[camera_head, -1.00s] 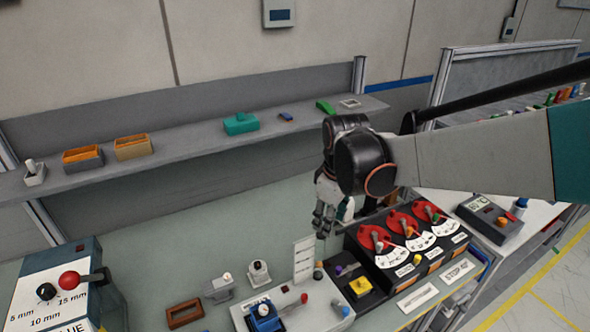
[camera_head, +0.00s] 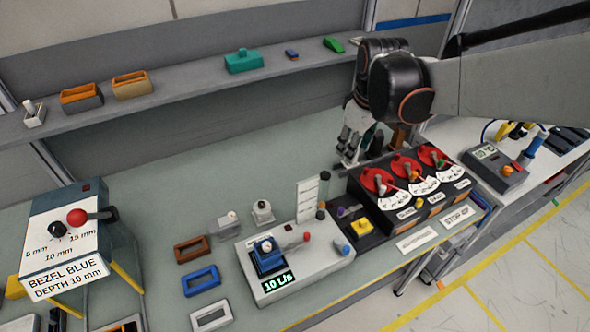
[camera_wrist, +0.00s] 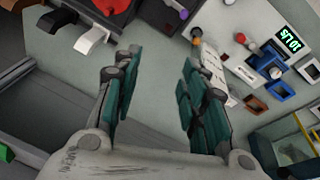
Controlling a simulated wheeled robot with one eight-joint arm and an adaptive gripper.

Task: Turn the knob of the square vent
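A blue, roughly square unit with a knob on top (camera_head: 268,254), which looks like the square vent, sits on a grey test box (camera_head: 300,262) with a lit "10 L/s" display. It also shows in the wrist view (camera_wrist: 268,66) at the upper right. Behind it stand a small white unit with a dark round face (camera_head: 262,212) and a grey unit with a white knob (camera_head: 226,226). My gripper (camera_head: 345,158) hangs over the back of the bench, behind and right of the test box. In the wrist view my gripper (camera_wrist: 154,65) has its fingers apart and empty.
A panel with red dials (camera_head: 408,172) stands right of the test box. A white sign strip (camera_head: 307,198) stands upright behind it. Brown (camera_head: 191,249), blue (camera_head: 201,281) and white (camera_head: 211,317) frames lie to its left. A shelf (camera_head: 190,88) runs along the back.

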